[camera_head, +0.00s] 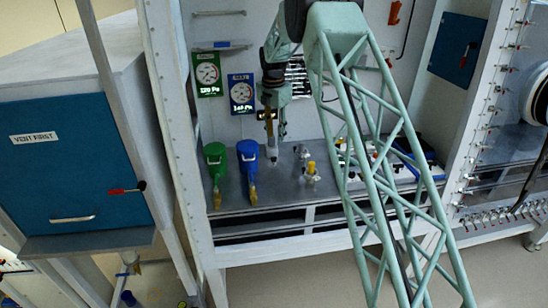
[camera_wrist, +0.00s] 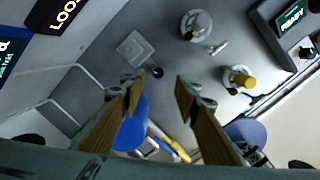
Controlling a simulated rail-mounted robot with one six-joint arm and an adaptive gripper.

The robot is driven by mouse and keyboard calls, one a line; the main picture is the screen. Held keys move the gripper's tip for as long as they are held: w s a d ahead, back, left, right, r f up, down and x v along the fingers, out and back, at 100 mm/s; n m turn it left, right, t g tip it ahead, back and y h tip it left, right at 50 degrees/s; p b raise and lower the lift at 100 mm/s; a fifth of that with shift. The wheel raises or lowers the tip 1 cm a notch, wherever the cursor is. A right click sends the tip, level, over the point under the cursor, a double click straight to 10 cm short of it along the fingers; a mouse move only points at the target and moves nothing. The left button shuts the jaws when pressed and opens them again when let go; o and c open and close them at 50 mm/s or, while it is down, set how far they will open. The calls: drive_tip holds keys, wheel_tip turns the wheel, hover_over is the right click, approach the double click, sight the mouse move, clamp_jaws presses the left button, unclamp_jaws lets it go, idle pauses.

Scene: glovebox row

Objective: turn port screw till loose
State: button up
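My gripper (camera_head: 271,138) points down above the grey bench, right of a blue-topped fixture (camera_head: 248,152). In the wrist view my gripper (camera_wrist: 157,85) has its two brown fingers apart with nothing between them. Beyond the fingertips are a square grey plate (camera_wrist: 133,48), a round metal fitting (camera_wrist: 196,25) and a small metal pin or screw (camera_wrist: 217,48). A fitting with a yellow cap (camera_wrist: 240,78) is to the right; it also shows in the head view (camera_head: 312,169). I cannot tell which piece is the port screw. The fingers hide part of the blue fixture.
A green-topped fixture (camera_head: 215,155) stands left of the blue one. Two gauges, green (camera_head: 207,74) and blue (camera_head: 241,93), hang on the back wall. A blue door marked VENT FIRST (camera_head: 70,165) is at left. More equipment (camera_head: 405,160) crowds the bench at right.

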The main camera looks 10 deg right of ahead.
sight(274, 158)
drive_tip(key=s+m+t, duration=0.1)
drive_tip(key=s+m, duration=0.1)
drive_tip(key=m, duration=0.7)
drive_tip(key=s+a+m+t, duration=0.1)
drive_tip(key=m, duration=0.8)
drive_tip(key=s+r+m+t, duration=0.1)
drive_tip(key=s+m, duration=0.1)
drive_tip(key=m, duration=0.7)
drive_tip(key=shift+s+a+m+t+h+p, duration=0.3)
drive_tip(key=shift+a+m, duration=0.1)
drive_tip(key=shift+w+f, duration=0.1)
drive_tip(key=shift+f, duration=0.05)
drive_tip(key=shift+x, duration=6.65)
drive_tip(key=shift+c, duration=0.3)
